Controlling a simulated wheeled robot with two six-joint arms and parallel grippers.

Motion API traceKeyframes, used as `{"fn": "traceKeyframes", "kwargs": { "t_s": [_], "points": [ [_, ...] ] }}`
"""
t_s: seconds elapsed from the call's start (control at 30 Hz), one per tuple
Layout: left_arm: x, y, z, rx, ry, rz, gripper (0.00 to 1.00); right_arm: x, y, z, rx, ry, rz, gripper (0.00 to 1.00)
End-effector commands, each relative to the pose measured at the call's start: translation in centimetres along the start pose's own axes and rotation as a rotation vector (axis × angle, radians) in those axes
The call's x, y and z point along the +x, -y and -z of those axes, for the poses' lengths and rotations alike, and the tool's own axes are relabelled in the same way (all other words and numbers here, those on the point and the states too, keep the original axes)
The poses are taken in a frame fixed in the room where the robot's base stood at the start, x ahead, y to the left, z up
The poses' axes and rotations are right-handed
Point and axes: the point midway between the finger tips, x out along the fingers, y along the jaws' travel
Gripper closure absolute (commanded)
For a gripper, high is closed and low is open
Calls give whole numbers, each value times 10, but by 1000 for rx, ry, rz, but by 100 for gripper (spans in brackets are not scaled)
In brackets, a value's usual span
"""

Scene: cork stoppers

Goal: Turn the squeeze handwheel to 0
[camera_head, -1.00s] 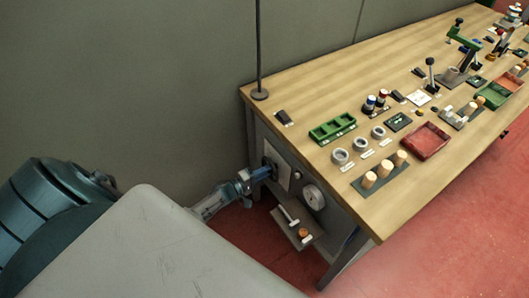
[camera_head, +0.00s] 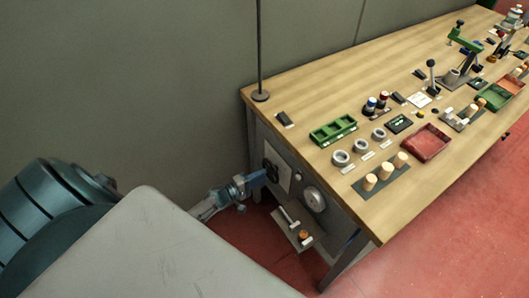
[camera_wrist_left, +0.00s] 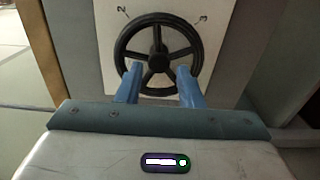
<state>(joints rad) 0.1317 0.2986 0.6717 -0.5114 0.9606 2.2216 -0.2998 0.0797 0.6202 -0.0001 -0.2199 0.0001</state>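The squeeze handwheel is a black spoked wheel (camera_wrist_left: 157,60) on a pale plate (camera_wrist_left: 105,30) in the left wrist view. It shows small and dark on the bench's end panel in the head view (camera_head: 271,170). Small dark marks sit on the plate above the wheel at left and right; I cannot read them surely. My left gripper (camera_wrist_left: 159,72) has its two blue fingers apart in front of the wheel's lower half, one each side below the hub. They overlap the lower rim in view; I cannot tell whether they touch it. My right gripper is in neither view.
A round gauge (camera_head: 314,199) sits on the panel right of the wheel. A small shelf (camera_head: 292,228) with a few items juts out below. The wooden bench top (camera_head: 330,85) above holds corks, rings and trays. A thin pole (camera_head: 259,60) rises at the bench corner.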

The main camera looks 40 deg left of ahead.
Motion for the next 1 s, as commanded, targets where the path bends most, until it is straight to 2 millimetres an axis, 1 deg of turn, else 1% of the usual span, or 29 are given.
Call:
{"fn": "traceKeyframes", "kwargs": {
  "t_s": [0.03,0.2,0.3,0.4,0.6,1.0],
  "points": [
    [-13,2,0,1,1,4,66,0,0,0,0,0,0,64],
    [-46,2,0,0,1,4,66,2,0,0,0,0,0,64],
    [-63,2,0,0,1,3,66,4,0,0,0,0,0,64],
    [-74,2,0,0,1,3,66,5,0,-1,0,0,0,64],
    [-82,1,0,-1,0,1,66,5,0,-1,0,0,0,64],
    [-82,1,0,-1,0,1,66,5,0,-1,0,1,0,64]
  ]
}}
